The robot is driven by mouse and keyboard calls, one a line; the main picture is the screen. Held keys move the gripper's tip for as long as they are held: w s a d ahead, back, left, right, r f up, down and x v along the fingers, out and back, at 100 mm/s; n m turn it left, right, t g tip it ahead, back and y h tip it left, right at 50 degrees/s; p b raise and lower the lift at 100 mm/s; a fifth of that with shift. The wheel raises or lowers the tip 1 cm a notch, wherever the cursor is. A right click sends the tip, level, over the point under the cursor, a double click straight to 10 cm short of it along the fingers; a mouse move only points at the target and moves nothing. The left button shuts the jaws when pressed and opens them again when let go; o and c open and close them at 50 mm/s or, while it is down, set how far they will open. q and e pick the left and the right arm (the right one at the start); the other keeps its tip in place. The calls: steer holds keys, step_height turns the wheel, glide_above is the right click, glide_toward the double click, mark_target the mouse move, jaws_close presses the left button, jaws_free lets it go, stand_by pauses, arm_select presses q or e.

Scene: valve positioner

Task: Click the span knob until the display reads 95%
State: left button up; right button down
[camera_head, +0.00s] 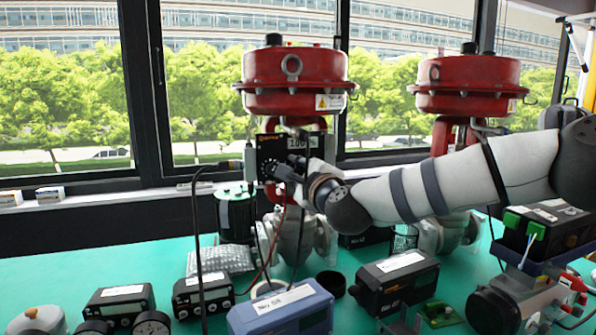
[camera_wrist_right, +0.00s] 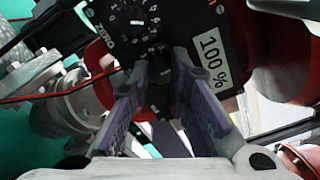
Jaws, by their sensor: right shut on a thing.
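The black positioner (camera_head: 270,155) is mounted on the left red valve actuator, and its white display (camera_head: 299,142) reads 100 %. In the right wrist view the display (camera_wrist_right: 209,56) shows 100 % too, turned sideways. A dial with numbers marked ZERO (camera_wrist_right: 130,20) is on the positioner's face. My right gripper (camera_head: 283,172) is at the lower part of that face. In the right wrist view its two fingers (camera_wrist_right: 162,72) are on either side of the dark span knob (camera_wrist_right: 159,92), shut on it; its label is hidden. My left gripper is not in view.
Black and blue instrument boxes, including the blue box (camera_head: 282,310), fill the table front. A black cable (camera_head: 196,230) hangs left of the positioner.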

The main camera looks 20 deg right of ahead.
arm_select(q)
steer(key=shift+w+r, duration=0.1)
arm_select(e)
steer(key=shift+r, duration=0.1)
steer(key=shift+r+n, duration=0.15)
steer(key=shift+n, duration=0.35)
steer(key=shift+n+p, duration=0.6)
steer(key=shift+n, duration=0.4)
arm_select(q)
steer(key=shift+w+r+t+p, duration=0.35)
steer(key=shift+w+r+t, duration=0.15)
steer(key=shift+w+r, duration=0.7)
arm_select(e)
steer(key=shift+n, duration=1.5)
steer(key=c, duration=1.5)
jaws_free()
